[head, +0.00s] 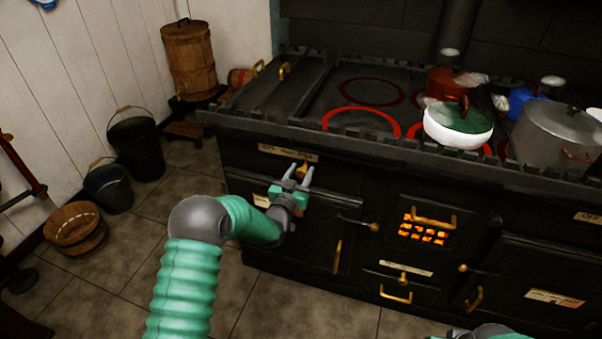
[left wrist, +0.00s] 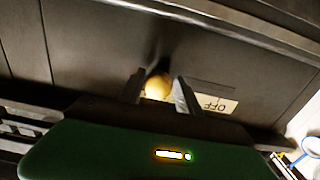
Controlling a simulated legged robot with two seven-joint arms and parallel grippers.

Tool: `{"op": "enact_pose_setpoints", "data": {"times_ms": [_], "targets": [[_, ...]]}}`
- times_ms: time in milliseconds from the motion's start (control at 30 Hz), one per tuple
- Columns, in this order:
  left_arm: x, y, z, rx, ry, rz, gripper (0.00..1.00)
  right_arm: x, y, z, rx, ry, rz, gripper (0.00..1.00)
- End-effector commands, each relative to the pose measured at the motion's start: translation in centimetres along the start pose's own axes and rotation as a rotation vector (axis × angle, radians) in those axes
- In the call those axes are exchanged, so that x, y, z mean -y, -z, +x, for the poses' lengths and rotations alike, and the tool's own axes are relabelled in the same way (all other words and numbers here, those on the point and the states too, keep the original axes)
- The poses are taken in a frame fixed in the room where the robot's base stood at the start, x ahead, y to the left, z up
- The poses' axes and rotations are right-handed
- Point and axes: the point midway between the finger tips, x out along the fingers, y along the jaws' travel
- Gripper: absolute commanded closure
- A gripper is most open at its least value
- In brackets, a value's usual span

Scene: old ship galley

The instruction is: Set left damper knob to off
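The left damper knob (head: 302,168) is a small brass knob on the upper left front of the black stove (head: 345,148). In the left wrist view the brass knob (left wrist: 158,87) shows between my fingertips, with an OFF label (left wrist: 214,103) to its right. My left gripper (head: 298,177) is at the stove front with its two fingers apart, one on each side of the knob. It also shows in the left wrist view (left wrist: 160,92), with narrow gaps beside the knob. The knob's pointing direction is hard to tell.
A white pot with a green lid (head: 460,125) and a grey pot (head: 560,132) stand on the stove top. Brass oven handles (head: 337,257) stick out below. Buckets (head: 136,148) and a wooden tub (head: 75,230) stand on the floor at left.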

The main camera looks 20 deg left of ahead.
Motion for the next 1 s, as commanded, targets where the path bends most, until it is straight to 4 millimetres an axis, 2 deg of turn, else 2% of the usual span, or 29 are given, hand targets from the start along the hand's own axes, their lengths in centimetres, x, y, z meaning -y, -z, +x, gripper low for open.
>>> {"op": "enact_pose_setpoints", "data": {"times_ms": [33, 300, 1000], "targets": [[-0.03, -0.01, -0.01, 0.000, 0.000, 0.000, 0.67, 0.00, 0.00, 0.00, 0.000, 0.000, 0.000, 0.64], [-0.03, -0.01, -0.03, 0.000, 0.000, 0.000, 1.00, 0.00, 0.00, 0.00, 0.000, 0.000, 0.000, 0.64], [-0.06, 0.04, -0.03, -0.001, -0.001, 0.000, 1.00, 0.00, 0.00, 0.00, 0.000, 0.000, 0.000, 0.64]]}}
